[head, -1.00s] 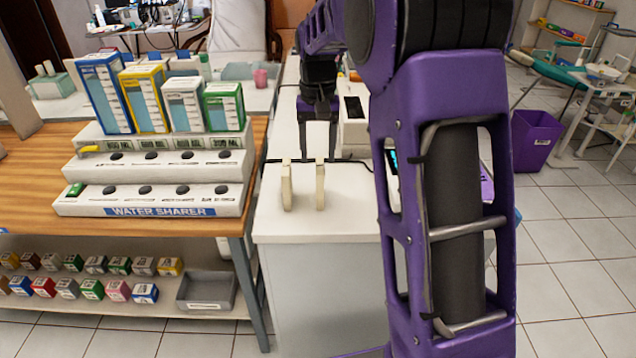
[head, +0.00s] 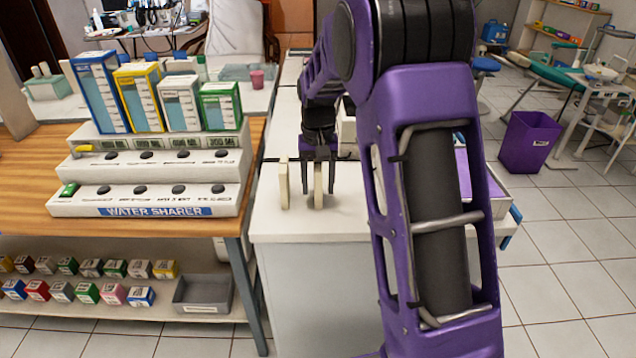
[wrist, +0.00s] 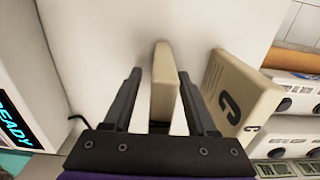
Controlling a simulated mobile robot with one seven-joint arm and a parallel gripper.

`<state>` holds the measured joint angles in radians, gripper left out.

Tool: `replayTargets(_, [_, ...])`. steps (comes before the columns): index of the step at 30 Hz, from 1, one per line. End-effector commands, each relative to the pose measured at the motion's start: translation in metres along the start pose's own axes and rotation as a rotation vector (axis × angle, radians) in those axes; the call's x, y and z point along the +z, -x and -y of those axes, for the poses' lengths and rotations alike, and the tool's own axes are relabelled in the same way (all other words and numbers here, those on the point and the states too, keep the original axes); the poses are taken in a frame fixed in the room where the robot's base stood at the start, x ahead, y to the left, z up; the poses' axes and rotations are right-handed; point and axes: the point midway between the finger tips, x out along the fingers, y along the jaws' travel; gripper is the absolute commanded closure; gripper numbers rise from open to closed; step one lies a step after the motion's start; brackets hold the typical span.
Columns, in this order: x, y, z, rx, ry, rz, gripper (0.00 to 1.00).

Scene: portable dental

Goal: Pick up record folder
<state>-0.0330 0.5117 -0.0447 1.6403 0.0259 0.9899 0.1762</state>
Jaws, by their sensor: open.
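Two thin beige folders stand upright on the white counter (head: 300,224). The right one (head: 318,182) in the head view is the middle folder (wrist: 164,88) in the wrist view. My gripper (head: 319,189) is open and comes down over it, with one finger on each side. In the wrist view my gripper (wrist: 160,74) has a clear gap to the folder on the left and a much narrower one on the right. The other folder (head: 283,184) stands outside the fingers; the wrist view shows it (wrist: 236,95) with a dark mark on its face.
A white stepped stand marked "WATER SHARER" (head: 150,199) with several boxes is on the wooden table (head: 236,188) at left. In the wrist view a device with a "READY" screen (wrist: 14,118) is at the left edge. The counter front is clear.

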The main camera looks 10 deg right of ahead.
Motion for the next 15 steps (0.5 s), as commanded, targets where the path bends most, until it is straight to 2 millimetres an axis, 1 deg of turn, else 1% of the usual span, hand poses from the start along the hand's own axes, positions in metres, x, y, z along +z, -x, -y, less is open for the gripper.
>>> replayTargets(1, [0.0000,0.0003,0.0001,0.000,0.000,0.000,0.43])
replayTargets(2, [0.0000,0.0003,0.0001,0.000,0.000,0.000,0.48])
replayTargets(3, [0.0000,0.0003,0.0002,0.000,0.000,0.000,0.55])
replayTargets(5, [0.0000,0.0004,0.0002,0.000,0.000,0.000,0.66])
replayTargets(6, [0.0000,0.0004,0.0002,0.000,0.000,0.000,0.73])
replayTargets(10, [0.0000,0.0005,0.0001,0.000,0.000,0.000,0.96])
replayTargets(11, [0.0000,0.0005,0.0001,0.000,0.000,0.000,1.00])
replayTargets(15, [0.0000,0.0005,0.0001,0.000,0.000,0.000,1.00])
